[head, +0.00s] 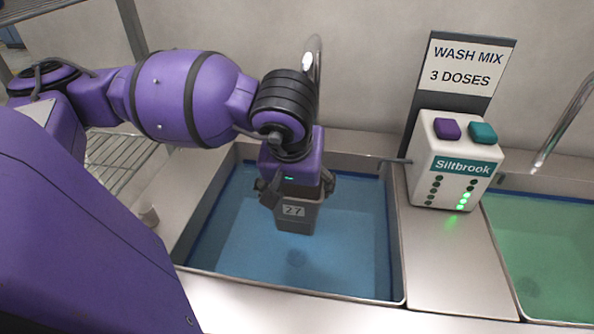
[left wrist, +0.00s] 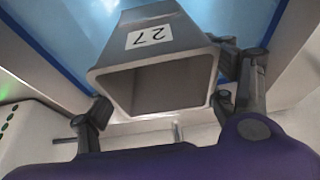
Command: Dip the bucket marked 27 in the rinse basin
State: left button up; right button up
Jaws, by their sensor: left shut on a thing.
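The grey bucket marked 27 (head: 297,216) hangs upright over the blue water of the left basin (head: 402,262). My left gripper (head: 298,188) is shut on it from above, with a finger on each side. In the left wrist view the bucket (left wrist: 158,62) shows its open mouth and its 27 label, and the left gripper's fingers (left wrist: 170,112) flank it. The bucket's lower end is at or just above the water; I cannot tell whether it touches. My right gripper is not in view.
A white Siltbrook dispenser (head: 447,180) with purple and teal buttons stands right of the basin, below a sign reading WASH MIX 3 DOSES (head: 466,65). A second basin with green liquid (head: 545,240) lies at the far right. A tap (head: 313,75) rises behind the left basin. A wire rack (head: 115,155) is at left.

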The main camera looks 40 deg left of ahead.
pick_arm(q)
notch_tip(320, 180, up, 10)
jog(key=p, duration=0.4)
jog(key=shift+r, duration=0.15)
dwell(0.3)
dwell(0.7)
dwell(0.7)
